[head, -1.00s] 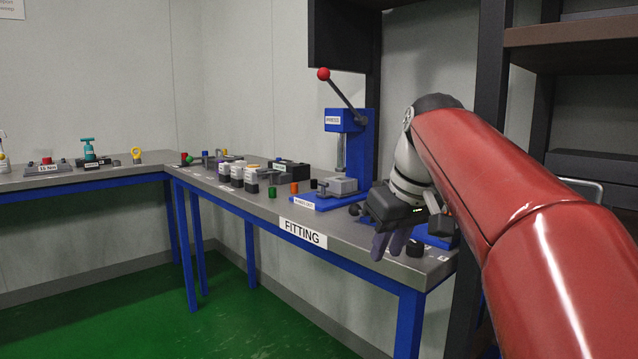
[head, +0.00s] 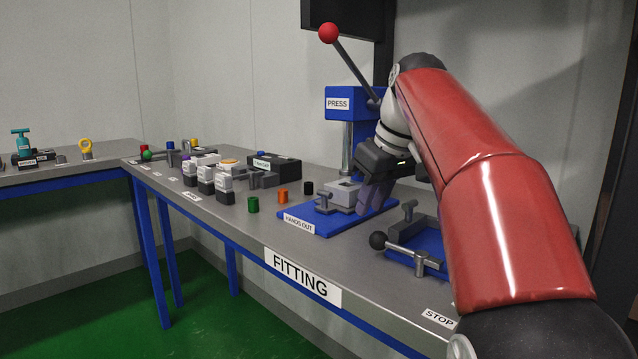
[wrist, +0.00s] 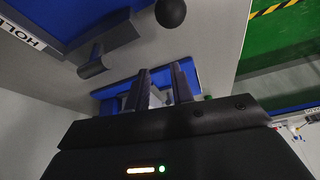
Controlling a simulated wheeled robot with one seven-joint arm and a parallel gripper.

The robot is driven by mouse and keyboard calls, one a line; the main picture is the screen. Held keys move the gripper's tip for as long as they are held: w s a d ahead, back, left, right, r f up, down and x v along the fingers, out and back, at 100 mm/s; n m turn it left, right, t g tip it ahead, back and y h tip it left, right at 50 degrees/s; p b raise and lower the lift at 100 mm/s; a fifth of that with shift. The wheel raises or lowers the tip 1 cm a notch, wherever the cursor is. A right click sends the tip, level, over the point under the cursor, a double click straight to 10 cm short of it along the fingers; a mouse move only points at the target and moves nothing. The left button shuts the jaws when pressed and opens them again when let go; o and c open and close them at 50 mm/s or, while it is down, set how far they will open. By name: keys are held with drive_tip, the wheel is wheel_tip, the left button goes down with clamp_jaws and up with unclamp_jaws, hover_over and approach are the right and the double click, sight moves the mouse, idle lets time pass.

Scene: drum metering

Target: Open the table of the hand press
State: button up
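The hand press (head: 340,104) is a blue frame labelled PRESS, with a steel column and a raised lever ending in a red ball (head: 328,33). Its grey table (head: 343,192), with a small handle (head: 325,200) at the front left, sits on the blue base. My gripper (head: 368,208) points down at the right side of the press table and hides part of the press behind it. In the wrist view its two fingers (wrist: 162,72) are apart, with the blue base (wrist: 188,72) beyond them. I cannot tell whether a finger touches the table.
A blue fixture with a clamp (head: 410,252) and black ball knob (head: 377,240) stands right of the press. Green (head: 253,204), orange (head: 283,196) and black (head: 308,188) cylinders stand to its left. The bench front is clear.

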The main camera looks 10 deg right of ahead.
sight(326, 192)
drive_tip(key=shift+w+a, duration=0.1)
drive_tip(key=shift+w, duration=0.75)
drive_tip(key=w+a+p, duration=0.1)
drive_tip(key=w, duration=0.2)
drive_tip(key=w+a+p, duration=0.1)
drive_tip(key=w+a, duration=0.1)
drive_tip(key=w, duration=0.2)
drive_tip(key=w+a+p, duration=0.1)
drive_tip(key=w+p, duration=0.1)
drive_tip(key=w, duration=0.1)
drive_tip(key=shift+w+a+r, duration=0.1)
drive_tip(key=shift+w+a, duration=0.2)
drive_tip(key=shift+w, duration=0.05)
drive_tip(key=shift+f, duration=0.7)
drive_tip(key=shift+x, duration=0.85)
clamp_jaws()
